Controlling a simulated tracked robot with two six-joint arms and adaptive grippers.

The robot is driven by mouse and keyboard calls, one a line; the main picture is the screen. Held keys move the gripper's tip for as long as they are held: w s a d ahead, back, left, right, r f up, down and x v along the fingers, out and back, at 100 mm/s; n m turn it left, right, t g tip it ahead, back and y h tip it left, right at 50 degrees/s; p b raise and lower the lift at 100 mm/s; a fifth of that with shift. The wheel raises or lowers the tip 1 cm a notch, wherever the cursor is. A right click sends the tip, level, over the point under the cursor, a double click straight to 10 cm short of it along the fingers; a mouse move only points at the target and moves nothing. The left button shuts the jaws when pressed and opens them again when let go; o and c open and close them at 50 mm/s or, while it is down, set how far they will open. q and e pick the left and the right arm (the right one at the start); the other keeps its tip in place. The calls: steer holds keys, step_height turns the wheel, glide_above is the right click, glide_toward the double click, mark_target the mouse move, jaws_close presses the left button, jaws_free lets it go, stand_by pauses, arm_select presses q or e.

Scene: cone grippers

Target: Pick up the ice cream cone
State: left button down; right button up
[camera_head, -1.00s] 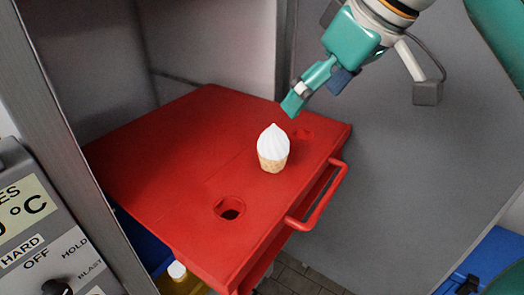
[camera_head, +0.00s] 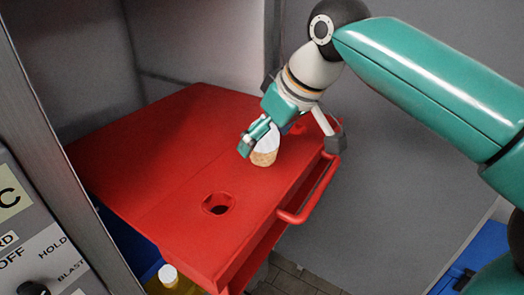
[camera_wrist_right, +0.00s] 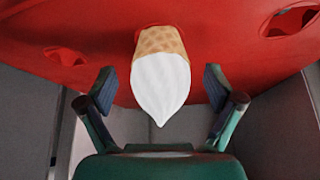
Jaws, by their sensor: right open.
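The ice cream cone (camera_head: 265,156) has a white swirled top and a tan waffle base. It stands on the red tray (camera_head: 150,150), partly hidden behind my right gripper (camera_head: 258,140) in the head view. In the right wrist view the cone (camera_wrist_right: 161,78) lies between the two open fingers of my right gripper (camera_wrist_right: 160,90), with a gap on each side. The fingers do not touch it in that view. My left gripper is not in view.
The red tray has a round hole (camera_head: 218,203) in front of the cone and a red handle (camera_head: 310,195) along its right edge. A control panel (camera_head: 40,240) stands at the left. A yellow bottle with a white cap (camera_head: 168,275) is below the tray's front.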

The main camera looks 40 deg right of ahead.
steer(key=shift+w+a+f, duration=0.1)
steer(key=shift+w+f, duration=0.2)
steer(key=shift+f, duration=0.25)
steer(key=c, duration=0.9)
steer(key=shift+r, duration=0.1)
steer(key=shift+c, duration=0.2)
